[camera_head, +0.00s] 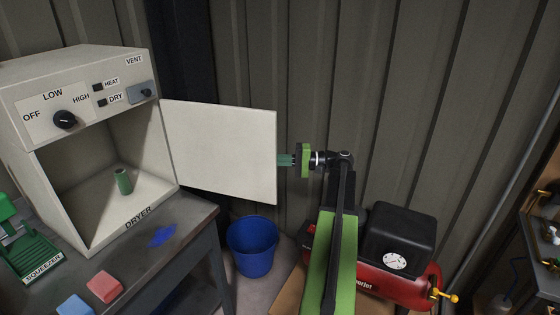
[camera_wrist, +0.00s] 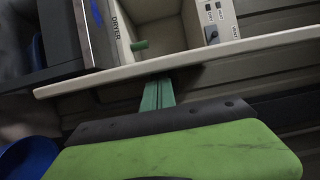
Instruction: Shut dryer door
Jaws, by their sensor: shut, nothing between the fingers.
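The dryer (camera_head: 75,88) is a cream box on the workbench, with its front open. A small green cylinder (camera_head: 123,181) stands inside the dryer. My gripper (camera_head: 284,160) is shut and empty at the door's free right edge, seemingly close to or touching it; I cannot tell which. In the wrist view, the door (camera_wrist: 190,62) shows edge-on as a long pale strip, with my green fingers (camera_wrist: 158,92) reaching to it. The dryer opening is beyond.
The bench (camera_head: 185,220) holds a green squeezer (camera_head: 30,250), a red block (camera_head: 104,286), a blue block (camera_head: 75,305) and a blue patch (camera_head: 161,236). A blue bucket (camera_head: 252,246) stands on the floor below the door. A red compressor (camera_head: 405,272) sits right of my arm. A corrugated wall is behind.

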